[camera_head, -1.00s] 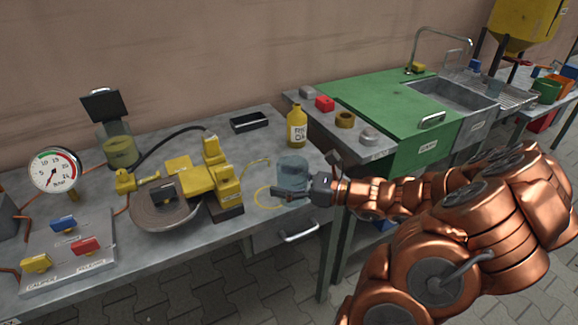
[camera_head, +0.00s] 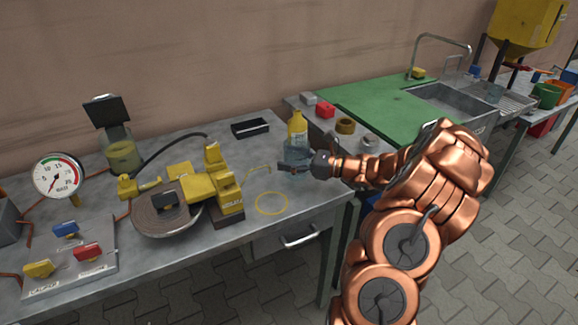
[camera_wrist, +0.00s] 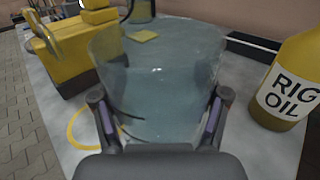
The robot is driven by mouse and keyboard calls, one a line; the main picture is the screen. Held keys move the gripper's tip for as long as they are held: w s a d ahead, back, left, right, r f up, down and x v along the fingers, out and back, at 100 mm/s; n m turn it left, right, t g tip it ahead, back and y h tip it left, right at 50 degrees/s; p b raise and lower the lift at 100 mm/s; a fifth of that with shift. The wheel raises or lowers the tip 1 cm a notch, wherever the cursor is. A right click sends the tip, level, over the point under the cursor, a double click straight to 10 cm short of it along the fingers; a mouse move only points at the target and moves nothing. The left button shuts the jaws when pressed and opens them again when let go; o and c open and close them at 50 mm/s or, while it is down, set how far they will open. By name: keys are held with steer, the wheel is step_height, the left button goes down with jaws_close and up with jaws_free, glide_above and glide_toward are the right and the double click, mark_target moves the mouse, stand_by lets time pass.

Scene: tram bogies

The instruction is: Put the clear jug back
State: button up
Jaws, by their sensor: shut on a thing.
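The clear jug (camera_head: 296,154) is bluish and see-through. In the head view it is in front of the lower part of the yellow rig oil bottle (camera_head: 297,125). My gripper (camera_head: 284,167) is shut on the jug from the right. In the wrist view the jug (camera_wrist: 158,70) fills the middle, upright between the two fingers of my gripper (camera_wrist: 160,105). A yellow ring (camera_head: 271,203) is marked on the bench, with nothing standing in it. The jug is above and behind the ring in the picture. I cannot tell how high its base is.
The rig oil bottle (camera_wrist: 290,85) stands close on the jug's right in the wrist view. A yellow machine (camera_head: 200,182) is left of the ring. A black tray (camera_head: 250,128) lies behind. Gauge (camera_head: 58,175) and valves stand far left. The bench's front right is clear.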

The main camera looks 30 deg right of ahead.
steer(key=shift+w+d, duration=0.2)
steer(key=shift+w, duration=0.1)
steer(key=shift+f, duration=1.75)
steer(key=shift+f, duration=0.1)
steer(key=o, duration=1.2)
steer(key=shift+s+d, duration=0.15)
steer(key=v, duration=1.1)
steer(key=shift+s+d, duration=0.15)
steer(key=shift+s, duration=0.1)
